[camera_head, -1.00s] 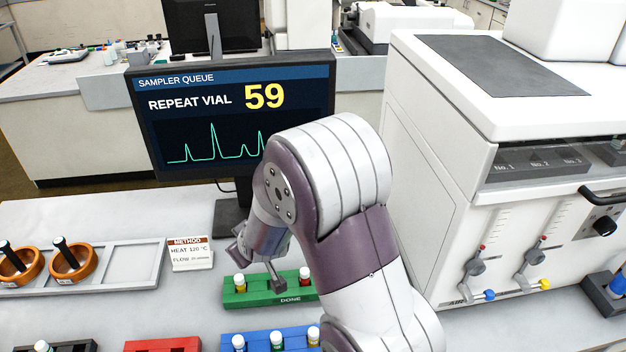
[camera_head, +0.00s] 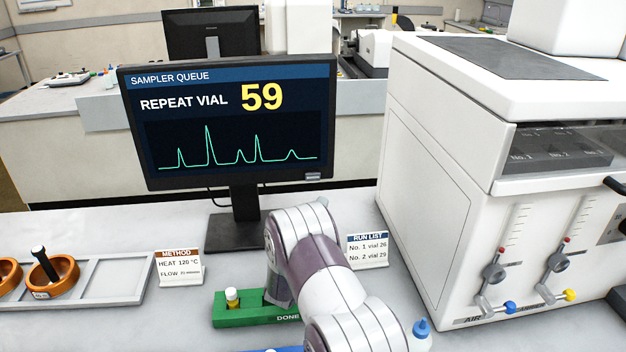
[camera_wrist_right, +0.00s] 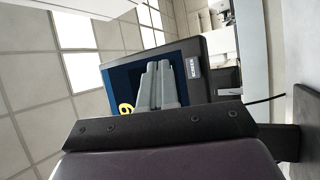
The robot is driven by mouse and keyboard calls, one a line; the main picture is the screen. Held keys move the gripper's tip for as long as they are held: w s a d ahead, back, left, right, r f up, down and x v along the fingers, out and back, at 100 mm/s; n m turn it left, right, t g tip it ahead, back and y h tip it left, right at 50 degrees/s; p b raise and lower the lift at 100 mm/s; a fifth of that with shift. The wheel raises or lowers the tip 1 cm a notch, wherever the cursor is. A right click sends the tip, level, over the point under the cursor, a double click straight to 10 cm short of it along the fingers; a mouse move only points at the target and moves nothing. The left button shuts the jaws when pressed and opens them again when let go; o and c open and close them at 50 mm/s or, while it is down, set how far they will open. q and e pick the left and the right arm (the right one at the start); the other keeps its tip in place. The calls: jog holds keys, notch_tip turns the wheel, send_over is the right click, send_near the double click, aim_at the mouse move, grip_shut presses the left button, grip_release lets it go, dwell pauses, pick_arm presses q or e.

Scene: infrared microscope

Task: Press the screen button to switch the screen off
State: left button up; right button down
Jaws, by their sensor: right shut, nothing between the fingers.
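The screen (camera_head: 235,120) is on, showing "SAMPLER QUEUE, REPEAT VIAL 59" and a green trace. A small light label or button (camera_head: 313,176) sits on its lower right bezel; it also shows in the right wrist view (camera_wrist_right: 193,67). My right arm is below the screen's right part in the head view and hides most of its own hand. In the right wrist view my right gripper (camera_wrist_right: 158,68) is shut and empty. Its fingers point toward the screen and appear beside the button; whether they touch anything cannot be told. My left gripper is out of view.
A "RUN LIST" card (camera_head: 367,250) stands right of the arm, a "METHOD" card (camera_head: 180,268) to the left. A large white instrument (camera_head: 440,190) fills the right side.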

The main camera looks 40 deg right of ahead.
jog(key=b, duration=0.3)
send_near(319, 174)
jog(key=d+r, duration=0.2)
jog(key=d, duration=0.1)
jog(key=shift+w+d, duration=0.65)
jog(key=shift+w, duration=0.15)
jog(key=shift+w, duration=0.1)
dwell(1.0)
jog(key=shift+w+d, duration=0.2)
jog(key=shift+w, duration=0.05)
jog(key=shift+w+d+r+b, duration=0.1)
jog(key=shift+w+d+b, duration=0.1)
jog(key=shift+w+b, duration=0.25)
dwell(0.7)
jog(key=shift+s, duration=0.1)
jog(key=shift+s+a+p, duration=0.45)
jog(key=shift+s+p, duration=0.05)
jog(key=shift+s, duration=0.2)
